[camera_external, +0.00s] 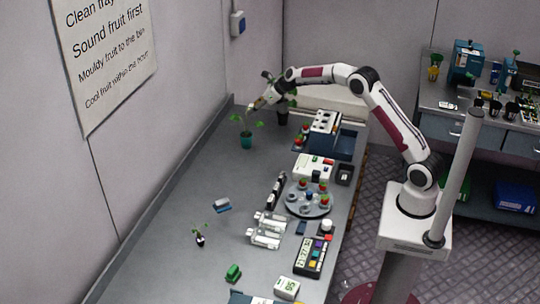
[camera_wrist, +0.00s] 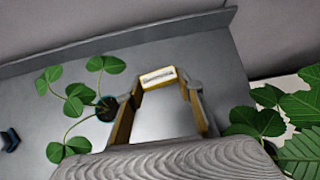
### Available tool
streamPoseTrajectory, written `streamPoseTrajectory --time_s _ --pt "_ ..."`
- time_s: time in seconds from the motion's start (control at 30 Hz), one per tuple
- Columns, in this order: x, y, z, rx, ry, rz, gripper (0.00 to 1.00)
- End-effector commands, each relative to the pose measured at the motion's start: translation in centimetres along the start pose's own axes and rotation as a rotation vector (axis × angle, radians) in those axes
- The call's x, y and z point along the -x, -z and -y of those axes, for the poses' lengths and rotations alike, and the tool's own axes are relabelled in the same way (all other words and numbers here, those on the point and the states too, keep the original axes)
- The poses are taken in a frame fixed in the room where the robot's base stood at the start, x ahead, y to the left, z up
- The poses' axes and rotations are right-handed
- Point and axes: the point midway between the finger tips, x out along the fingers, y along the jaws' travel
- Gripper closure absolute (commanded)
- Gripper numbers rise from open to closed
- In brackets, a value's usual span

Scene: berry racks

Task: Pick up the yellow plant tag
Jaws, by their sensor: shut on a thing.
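The yellow plant tag (camera_wrist: 158,77) shows in the wrist view between the fingertips of my gripper (camera_wrist: 163,82). It has a pale face with a dark mark and a yellow edge. My gripper is shut on the tag, with one finger on each side of it. In the external view my gripper (camera_external: 254,105) is at the far end of the bench, above and beside a small plant in a teal pot (camera_external: 246,142). The tag is too small to make out clearly there.
The teal-potted plant (camera_wrist: 107,108) is close on the left in the wrist view, and large leaves (camera_wrist: 262,121) are close on the right. Racks, a round tray (camera_external: 292,208) and bottles (camera_external: 262,238) line the bench's right side. The bench's left middle is mostly clear.

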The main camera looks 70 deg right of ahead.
Motion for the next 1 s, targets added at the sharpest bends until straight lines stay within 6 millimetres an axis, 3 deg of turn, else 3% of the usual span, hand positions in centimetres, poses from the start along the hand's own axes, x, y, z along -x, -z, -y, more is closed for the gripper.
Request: streamPoseTrajectory --time_s 0.5,1.0 --pt "8.0 -8.1 0.1 0.001 0.001 0.002 0.73" --pt "12.2 -12.2 0.0 0.0 0.0 0.002 0.73"
